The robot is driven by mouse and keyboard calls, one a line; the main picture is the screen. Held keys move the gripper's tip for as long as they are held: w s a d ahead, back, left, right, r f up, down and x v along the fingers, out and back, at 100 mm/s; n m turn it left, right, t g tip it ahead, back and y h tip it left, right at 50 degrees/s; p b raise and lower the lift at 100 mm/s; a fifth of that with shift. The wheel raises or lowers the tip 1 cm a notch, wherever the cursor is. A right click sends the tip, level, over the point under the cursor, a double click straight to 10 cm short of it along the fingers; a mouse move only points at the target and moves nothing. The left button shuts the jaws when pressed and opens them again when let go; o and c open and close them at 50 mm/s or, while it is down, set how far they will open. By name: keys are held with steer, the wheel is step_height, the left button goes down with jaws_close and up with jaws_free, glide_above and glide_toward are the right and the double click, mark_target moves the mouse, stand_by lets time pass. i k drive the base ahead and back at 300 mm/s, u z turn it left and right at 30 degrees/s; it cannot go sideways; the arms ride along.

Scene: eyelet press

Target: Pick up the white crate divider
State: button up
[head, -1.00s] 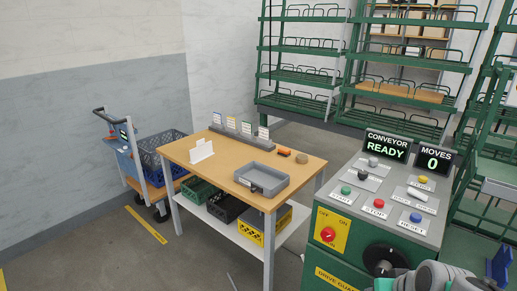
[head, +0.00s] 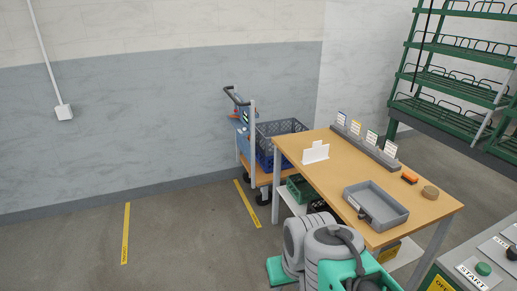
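My arm shows at the bottom of the head view, in front of the table's near side, apart from the divider. The fingertips of my gripper are not visible, so its opening does not show.
A grey tray (head: 376,203) lies on the table's near right part, beside an orange item (head: 410,177) and a tan roll (head: 430,192). A card holder (head: 364,144) lines the back edge. A cart with a dark crate (head: 280,142) stands behind. The floor at left is clear.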

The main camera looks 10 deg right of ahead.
mark_target(318, 152)
steer(key=u, duration=0.45)
steer(key=i, duration=2.4)
steer(key=z, duration=0.55)
steer(key=i, duration=0.45)
steer(key=u, duration=0.15)
